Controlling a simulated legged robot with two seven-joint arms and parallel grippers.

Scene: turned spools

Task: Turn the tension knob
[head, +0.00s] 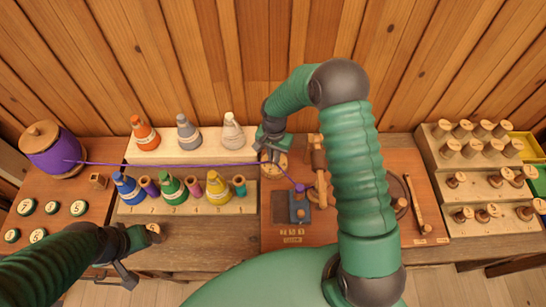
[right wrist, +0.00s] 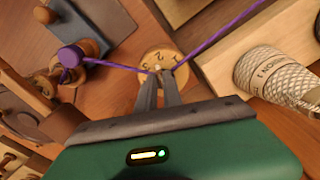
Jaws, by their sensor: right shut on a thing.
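The tension knob (right wrist: 165,58) is a round, pale wooden dial with dark numbers on its face. In the head view the dial (head: 281,163) shows partly, behind my right gripper (head: 270,149). In the right wrist view my right gripper (right wrist: 160,76) has its two fingers close together on the small grip at the middle of the dial. The fingers hide part of the dial's near side. A purple thread (head: 200,164) passes at the knob and runs on to a small purple spool (right wrist: 71,56). My left gripper (head: 140,240) is near the table's front edge, by a small wooden piece (head: 154,232).
A large purple spool (head: 52,150) stands at the left. Cones of thread, including a green one (head: 173,190), stand on a pale stepped rack (head: 140,208). A tiered rack of wooden spools (head: 470,170) is at the right. The wooden wall closes the back.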

